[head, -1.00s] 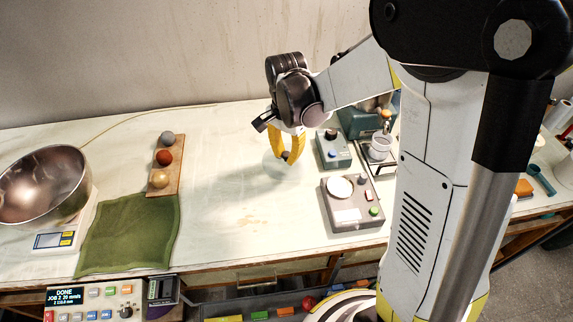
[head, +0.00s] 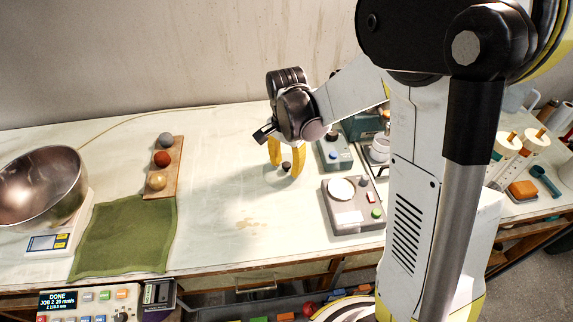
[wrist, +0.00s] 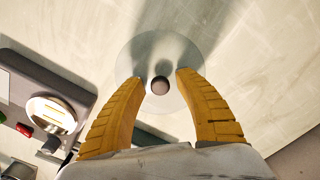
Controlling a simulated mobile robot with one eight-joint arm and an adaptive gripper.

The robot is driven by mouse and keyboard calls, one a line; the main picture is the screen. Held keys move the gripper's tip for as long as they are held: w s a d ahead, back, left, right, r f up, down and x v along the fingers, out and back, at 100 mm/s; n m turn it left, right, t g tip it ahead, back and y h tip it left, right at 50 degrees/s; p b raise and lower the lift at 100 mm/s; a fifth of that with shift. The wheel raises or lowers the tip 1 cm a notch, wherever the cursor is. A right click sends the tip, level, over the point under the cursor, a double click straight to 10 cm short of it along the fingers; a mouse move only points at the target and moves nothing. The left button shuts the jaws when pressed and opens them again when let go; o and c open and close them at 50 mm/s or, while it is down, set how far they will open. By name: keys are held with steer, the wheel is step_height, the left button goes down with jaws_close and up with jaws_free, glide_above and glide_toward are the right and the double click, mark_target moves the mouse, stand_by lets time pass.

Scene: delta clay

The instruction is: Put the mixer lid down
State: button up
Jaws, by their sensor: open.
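The mixer lid is a clear round disc (wrist: 150,48) with a dark round knob (wrist: 160,85). It appears to lie flat on the pale tabletop; in the head view the disc is faint and mostly its knob (head: 286,166) shows. My gripper (head: 285,170) is low over the lid with its yellow fingers open. In the wrist view the fingertips (wrist: 159,77) stand on either side of the knob, with a gap on both sides.
A grey device with a round white plate (head: 341,189) stands close on the right, with a teal box (head: 334,153) behind it. A green cloth (head: 125,235), a wooden board with balls (head: 162,176) and a scale with a metal bowl (head: 42,187) are left. The table between is clear.

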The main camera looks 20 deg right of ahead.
mark_target(287, 165)
step_height(287, 165, up, 12)
steer(key=p, duration=0.4)
steer(key=s+r+n+t, duration=0.3)
steer(key=s+n, duration=0.2)
steer(key=s, duration=0.2)
steer(key=s+r+n+t, duration=0.4)
steer(key=s+n, duration=0.2)
steer(key=s, duration=0.2)
steer(key=shift+r, duration=0.15)
